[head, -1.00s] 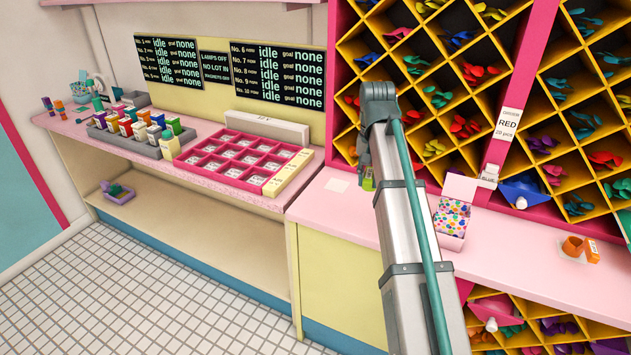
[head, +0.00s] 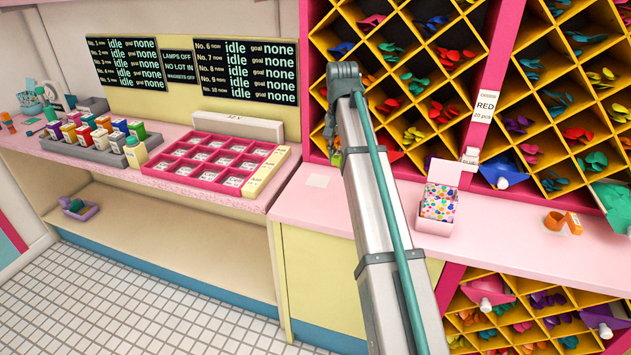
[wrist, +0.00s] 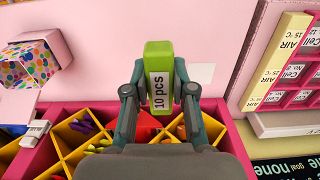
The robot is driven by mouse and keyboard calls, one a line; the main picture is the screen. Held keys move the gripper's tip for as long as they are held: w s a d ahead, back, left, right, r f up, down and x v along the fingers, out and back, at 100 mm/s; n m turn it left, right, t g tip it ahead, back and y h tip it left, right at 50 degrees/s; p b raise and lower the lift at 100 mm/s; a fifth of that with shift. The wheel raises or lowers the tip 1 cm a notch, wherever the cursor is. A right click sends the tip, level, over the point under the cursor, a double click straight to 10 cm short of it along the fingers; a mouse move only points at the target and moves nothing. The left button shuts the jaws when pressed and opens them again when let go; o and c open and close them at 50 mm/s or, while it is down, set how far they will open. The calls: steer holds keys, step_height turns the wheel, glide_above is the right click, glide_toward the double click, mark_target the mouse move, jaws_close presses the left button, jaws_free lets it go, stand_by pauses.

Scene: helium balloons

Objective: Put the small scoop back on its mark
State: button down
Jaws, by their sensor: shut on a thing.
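The small scoop (wrist: 159,60) is a bright green block-like piece with a white "10 pcs" label in the wrist view. My gripper (wrist: 159,92) is shut on it, one finger on each side. A pale square mark (wrist: 201,74) lies on the pink counter, just right of the scoop in the wrist view. The mark (head: 317,180) also shows in the head view, bare, to the left of my arm. In the head view my arm hides most of the gripper and scoop. I cannot tell the scoop's height above the counter.
An open dotted box (head: 438,203) stands right of my arm. An orange scoop (head: 562,221) sits farther right. A pink compartment tray (head: 180,170) is at left. Diamond-shaped balloon bins (head: 430,75) rise behind the counter. Counter around the mark is clear.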

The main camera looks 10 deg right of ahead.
steer(key=shift+w+a+f+p, duration=1)
steer(key=shift+w+a+f, duration=0.05)
steer(key=shift+w+f, duration=1.05)
steer(key=shift+w+a+f+p, duration=0.95)
steer(key=shift+w+a+f, duration=0.1)
steer(key=shift+w+f, duration=1)
steer(key=shift+w+a+f+p, duration=1.05)
steer(key=shift+w+f, duration=0.9)
steer(key=shift+f, duration=0.25)
steer(key=shift+f, duration=0.2)
steer(key=c, duration=1)
jaws_free()
steer(key=shift+o, duration=0.2)
steer(key=shift+r, duration=0.2)
step_height(320, 180, up, 12)
steer(key=b, duration=0.3)
